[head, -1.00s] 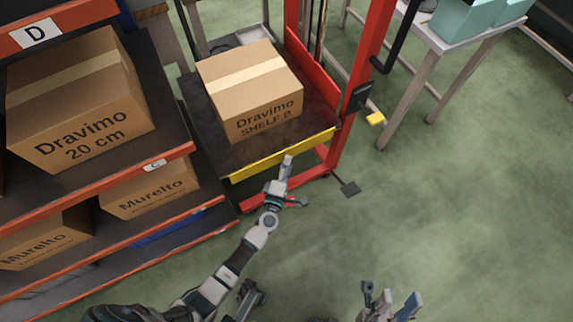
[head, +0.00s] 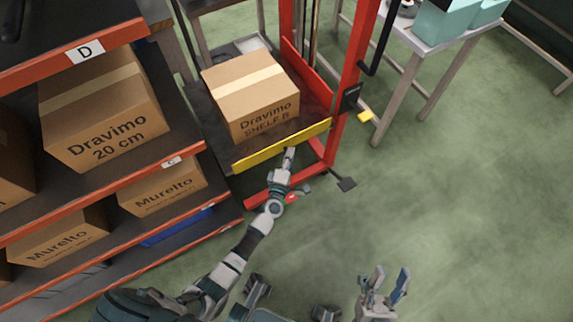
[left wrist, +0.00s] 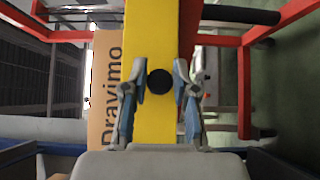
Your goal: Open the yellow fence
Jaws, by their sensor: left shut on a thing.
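The yellow fence (head: 262,155) is a flat bar across the front edge of the dark platform that carries a cardboard box. In the left wrist view the yellow fence (left wrist: 162,35) runs up the middle of the picture with a round black knob (left wrist: 160,82) on it. My left gripper (head: 290,153) is at the front of the fence, its fingers on both sides of the knob, shut on it; it also shows in the left wrist view (left wrist: 160,92). My right gripper (head: 384,284) is at the bottom, away from the fence, with its fingers apart and empty.
A box marked Dravimo (head: 250,92) rests on the platform behind the fence, inside a red frame (head: 352,70). An orange-edged shelf (head: 130,178) with several boxes stands at left. A grey table (head: 430,45) stands at upper right. The green floor at right is clear.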

